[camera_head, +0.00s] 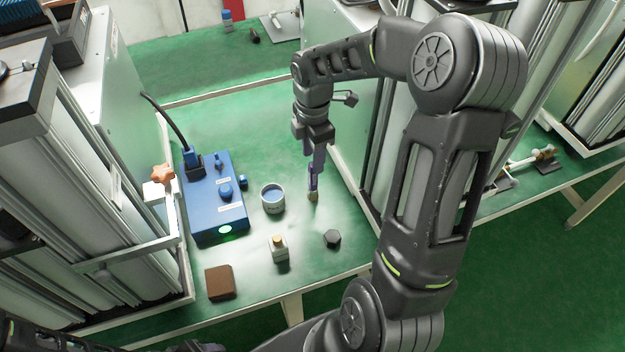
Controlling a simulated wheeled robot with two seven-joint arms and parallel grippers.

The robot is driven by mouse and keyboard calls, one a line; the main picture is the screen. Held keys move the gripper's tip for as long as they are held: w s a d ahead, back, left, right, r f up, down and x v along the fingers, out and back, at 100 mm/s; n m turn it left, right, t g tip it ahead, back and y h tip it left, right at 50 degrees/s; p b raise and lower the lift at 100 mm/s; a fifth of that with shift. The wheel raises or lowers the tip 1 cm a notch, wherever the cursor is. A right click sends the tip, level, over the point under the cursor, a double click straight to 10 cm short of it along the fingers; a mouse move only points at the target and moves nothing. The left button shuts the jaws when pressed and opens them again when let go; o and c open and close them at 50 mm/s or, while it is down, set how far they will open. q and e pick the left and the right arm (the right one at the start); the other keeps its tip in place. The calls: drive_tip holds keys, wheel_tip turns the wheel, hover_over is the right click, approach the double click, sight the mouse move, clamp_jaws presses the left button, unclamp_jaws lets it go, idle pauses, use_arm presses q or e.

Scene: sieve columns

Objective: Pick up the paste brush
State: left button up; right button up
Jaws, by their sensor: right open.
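The paste brush (313,196) is partly hidden at the lower end of my right gripper.
A blue box (212,198) with a cable and a round tin (272,199) stand left of the brush. A small bottle (279,248), dark hexagonal piece (332,238) and brown block (220,283) lie nearer. Tall sieve columns (75,170) flank the table.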

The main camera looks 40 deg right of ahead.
sight(313, 175)
drive_tip(key=shift+f, duration=0.1)
idle(0.3)
drive_tip(key=shift+f, duration=1.25)
drive_tip(key=shift+f, duration=0.1)
wheel_tip(313, 175, down, 5)
drive_tip(key=shift+p, duration=0.55)
drive_tip(key=shift+c, duration=0.4)
clamp_jaws()
